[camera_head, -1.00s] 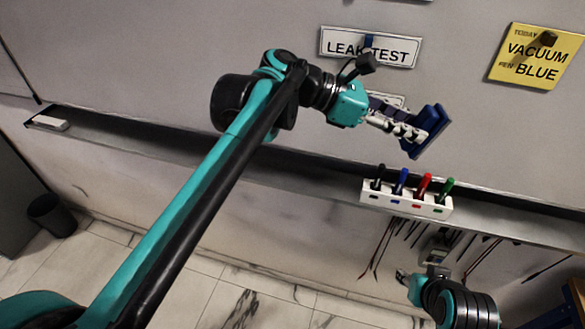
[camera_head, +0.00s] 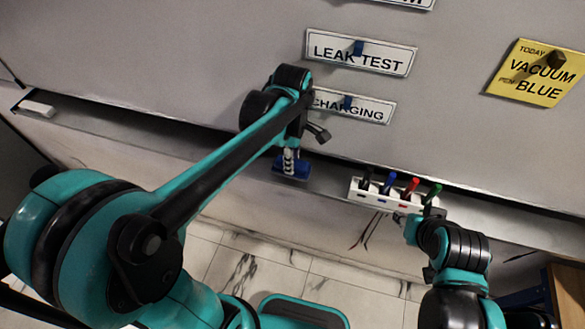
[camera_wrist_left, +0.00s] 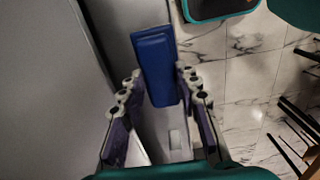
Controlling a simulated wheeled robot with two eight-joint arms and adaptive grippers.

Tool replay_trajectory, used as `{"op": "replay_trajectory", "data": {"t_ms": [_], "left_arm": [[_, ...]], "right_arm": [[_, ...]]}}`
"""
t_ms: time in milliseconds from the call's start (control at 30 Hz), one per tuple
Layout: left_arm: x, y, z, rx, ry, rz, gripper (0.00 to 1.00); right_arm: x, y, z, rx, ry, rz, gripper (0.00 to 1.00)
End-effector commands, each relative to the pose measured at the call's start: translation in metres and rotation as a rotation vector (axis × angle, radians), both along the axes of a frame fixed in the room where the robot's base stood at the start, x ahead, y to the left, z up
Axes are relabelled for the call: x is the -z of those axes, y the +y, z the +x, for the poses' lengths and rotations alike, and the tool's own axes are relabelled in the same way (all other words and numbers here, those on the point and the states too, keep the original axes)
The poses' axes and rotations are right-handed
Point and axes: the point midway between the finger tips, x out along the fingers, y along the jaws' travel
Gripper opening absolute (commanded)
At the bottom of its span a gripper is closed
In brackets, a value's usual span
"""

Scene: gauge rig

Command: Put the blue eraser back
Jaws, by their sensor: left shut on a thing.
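The blue eraser (camera_head: 291,168) is in my left gripper (camera_head: 289,158), in front of the ledge (camera_head: 120,128) under the grey board. In the left wrist view the eraser (camera_wrist_left: 158,68) sticks out beyond the fingers of my left gripper (camera_wrist_left: 160,92), one on each side of it. The ledge shows behind it there. I cannot tell whether the eraser touches the ledge. My right gripper (camera_head: 402,216) is just below the pen holder, small and partly hidden by its own arm; its fingers are unclear.
A white pen holder (camera_head: 375,193) with black, blue, red and green pens stands on the ledge right of the eraser. A small white block (camera_head: 37,108) lies at the ledge's left end. Signs read LEAK TEST (camera_head: 360,53), CHARGING (camera_head: 352,106) and VACUUM BLUE (camera_head: 535,75).

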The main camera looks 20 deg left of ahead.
Motion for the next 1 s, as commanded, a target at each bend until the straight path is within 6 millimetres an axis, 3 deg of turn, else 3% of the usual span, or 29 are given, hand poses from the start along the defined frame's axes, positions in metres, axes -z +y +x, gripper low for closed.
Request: {"op": "replay_trajectory", "data": {"t_ms": [333, 633, 667, 700, 1000], "left_arm": [[0.040, 0.000, 0.000, 0.000, 0.000, -0.001, 0.09], [0.043, 0.000, 0.000, 0.000, -0.001, -0.002, 0.09], [0.043, 0.000, 0.000, 0.000, -0.001, -0.002, 0.40], [0.043, 0.000, 0.000, 0.000, 0.000, -0.002, 0.50], [0.042, 0.000, 0.000, 0.000, 0.000, -0.002, 0.53]], "right_arm": [[0.008, 0.000, 0.000, 0.000, 0.000, 0.000, 0.40], [0.008, 0.000, 0.000, 0.000, 0.000, 0.000, 0.40], [0.008, 0.000, 0.000, 0.000, 0.000, 0.000, 0.40], [0.008, 0.000, 0.000, 0.000, 0.000, 0.000, 0.40], [0.008, 0.000, 0.000, 0.000, 0.000, 0.000, 0.40]]}}
